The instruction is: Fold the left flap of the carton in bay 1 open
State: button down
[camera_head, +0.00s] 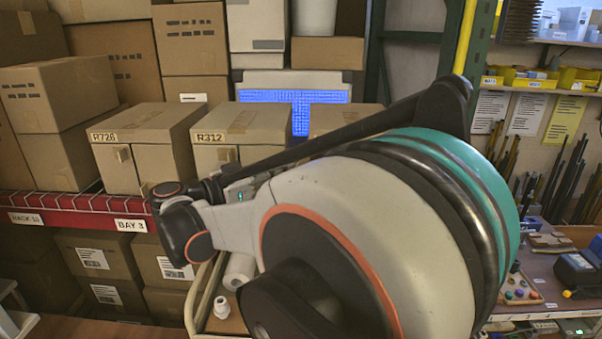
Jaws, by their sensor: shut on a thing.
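Two closed cartons, R726 (118,166) and R312 (213,158), stand side by side on the red-edged shelf. Each has a small tan tab on its front. A third carton (340,119) stands right of R312, mostly hidden behind my arm. I cannot tell which carton is in bay 1, and no left flap shows clearly. My arm fills the middle and right foreground. My gripper's fingers do not show.
A blue gridded T shape (293,97) shows behind R312 and the third carton. More cartons (58,95) are stacked at left and below the shelf. A cart edge (195,300) with a white roll (239,271) is below. A workbench (560,262) with tools is at right.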

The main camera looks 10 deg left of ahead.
jog(key=shift+w+a+r+m+g+h, duration=0.25)
jog(key=shift+w+r+m+g+h, duration=0.15)
jog(key=shift+w+h, duration=0.2)
jog(key=c, duration=1.8)
grip_release()
jog(key=shift+o, duration=0.7)
jog(key=shift+w+d, duration=0.35)
jog(key=shift+d, duration=0.1)
jog(key=shift+a+f, duration=0.1)
jog(key=shift+s+a, duration=0.2)
jog(key=shift+c, duration=0.8)
jog(key=v, duration=1.2)
